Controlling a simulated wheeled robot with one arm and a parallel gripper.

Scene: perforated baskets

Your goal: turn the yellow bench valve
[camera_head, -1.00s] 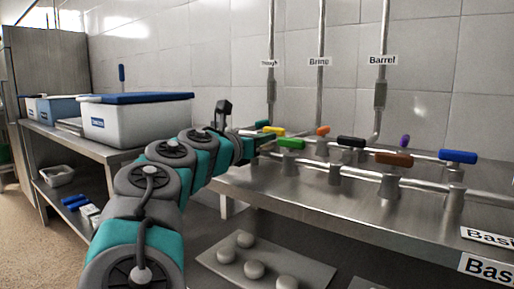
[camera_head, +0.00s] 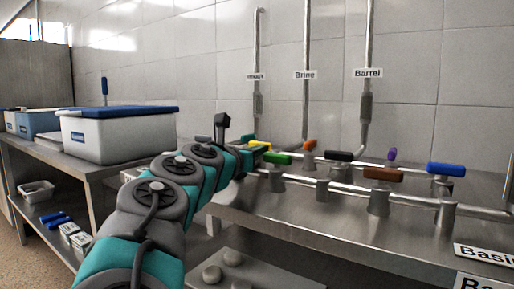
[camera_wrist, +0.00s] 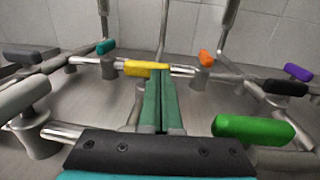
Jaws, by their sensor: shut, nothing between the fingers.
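The yellow valve handle (camera_wrist: 147,68) lies roughly crosswise on a pipe, straight ahead of my gripper in the wrist view. In the head view the yellow handle (camera_head: 261,146) is small and partly hidden behind my gripper and the green handle. My gripper (camera_wrist: 161,82) has its two green fingers together with nothing between them. The fingertips overlap the right part of the yellow handle in the wrist view; I cannot tell whether they touch it. In the head view my gripper (camera_head: 251,158) is at the left end of the pipework.
A green handle (camera_wrist: 253,130) is close on the right of my fingers, a grey one (camera_wrist: 24,96) on the left. Teal (camera_wrist: 106,47), orange (camera_wrist: 204,58), black (camera_wrist: 286,88) and purple (camera_wrist: 298,72) handles surround. Brown (camera_head: 383,174) and blue (camera_head: 445,169) handles stand further right.

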